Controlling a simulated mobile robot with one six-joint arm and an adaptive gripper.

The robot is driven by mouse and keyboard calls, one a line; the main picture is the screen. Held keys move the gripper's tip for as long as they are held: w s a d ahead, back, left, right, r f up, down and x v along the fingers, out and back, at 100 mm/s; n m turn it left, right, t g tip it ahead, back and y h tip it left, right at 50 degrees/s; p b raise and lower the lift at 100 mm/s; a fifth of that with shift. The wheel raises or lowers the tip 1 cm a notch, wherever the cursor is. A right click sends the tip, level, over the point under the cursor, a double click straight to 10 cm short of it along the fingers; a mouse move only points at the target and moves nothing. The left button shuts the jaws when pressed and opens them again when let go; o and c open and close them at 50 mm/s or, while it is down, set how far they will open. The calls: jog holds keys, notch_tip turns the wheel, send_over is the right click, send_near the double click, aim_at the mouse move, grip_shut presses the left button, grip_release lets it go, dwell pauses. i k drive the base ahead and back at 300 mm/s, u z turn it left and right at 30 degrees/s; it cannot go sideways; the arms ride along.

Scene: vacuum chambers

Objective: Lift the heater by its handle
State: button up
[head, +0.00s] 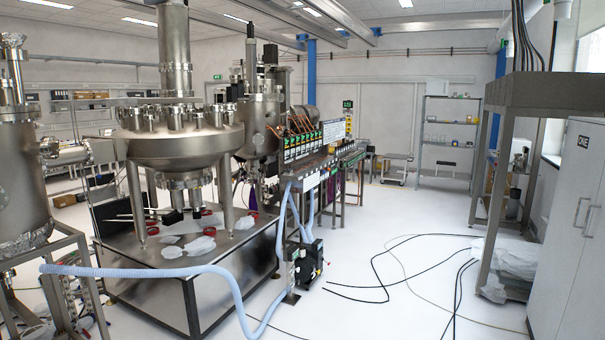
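I cannot make out a heater for certain. A black boxy unit (310,262) stands on the floor in the middle of the head view, beside the steel bench, with a small red spot on its right side. A pale blue corrugated hose (150,270) runs close to it. Whether the unit has a handle is too small to tell. My gripper and arm are not in view.
A steel vacuum chamber (180,138) stands on a metal bench (225,290) at left. Black cables (385,285) lie across the white floor. A metal frame (510,180) and a grey cabinet (572,225) stand at right. The floor (400,220) beyond the cables looks mostly clear.

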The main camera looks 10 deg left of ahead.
aim_at(289, 171)
jog(key=z, duration=0.15)
jog(key=i, duration=5.25)
